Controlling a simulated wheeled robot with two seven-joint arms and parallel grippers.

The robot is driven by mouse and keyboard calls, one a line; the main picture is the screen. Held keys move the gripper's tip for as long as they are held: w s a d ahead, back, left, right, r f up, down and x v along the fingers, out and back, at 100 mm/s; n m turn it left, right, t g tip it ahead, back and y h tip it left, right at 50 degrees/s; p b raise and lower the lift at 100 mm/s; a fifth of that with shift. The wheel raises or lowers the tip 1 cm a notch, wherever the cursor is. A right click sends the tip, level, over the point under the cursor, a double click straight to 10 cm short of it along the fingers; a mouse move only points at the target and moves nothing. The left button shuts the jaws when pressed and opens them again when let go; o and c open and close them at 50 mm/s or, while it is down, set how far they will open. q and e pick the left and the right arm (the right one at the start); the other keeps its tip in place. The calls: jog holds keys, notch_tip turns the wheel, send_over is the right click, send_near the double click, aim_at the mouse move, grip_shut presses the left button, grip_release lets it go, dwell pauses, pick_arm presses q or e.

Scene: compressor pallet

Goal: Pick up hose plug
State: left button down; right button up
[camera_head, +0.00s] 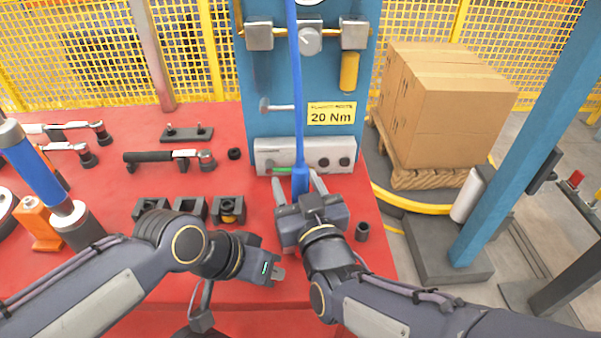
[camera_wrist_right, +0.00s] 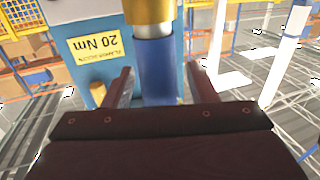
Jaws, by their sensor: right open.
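A blue hose (camera_head: 297,80) hangs in front of the blue panel and ends in a thick blue plug (camera_head: 300,181). My right gripper (camera_head: 298,184) is open, with one finger on each side of the plug. In the right wrist view the blue plug (camera_wrist_right: 155,72) with a brass-coloured collar (camera_wrist_right: 148,10) stands between the two fingers (camera_wrist_right: 157,85); a gap shows on both sides. My left gripper (camera_head: 276,271) is low, left of the right one, above the red table's front edge; its finger opening is hard to see.
Behind the plug is a grey manifold block (camera_head: 280,152) with ports. The red table (camera_head: 110,190) carries torque wrenches (camera_head: 165,156), dark fixture blocks (camera_head: 228,210) and a small dark cylinder (camera_head: 362,231). A pallet of cartons (camera_head: 440,115) and a blue post (camera_head: 525,130) stand to the right.

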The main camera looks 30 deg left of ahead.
pick_arm(q)
jog(key=shift+w+a, duration=0.1)
jog(key=shift+w, duration=0.05)
pick_arm(e)
jog(key=shift+a, duration=0.1)
pick_arm(q)
jog(key=shift+r, duration=0.1)
pick_arm(e)
jog(key=shift+c, duration=0.5)
grip_shut()
jog(key=shift+r, duration=0.15)
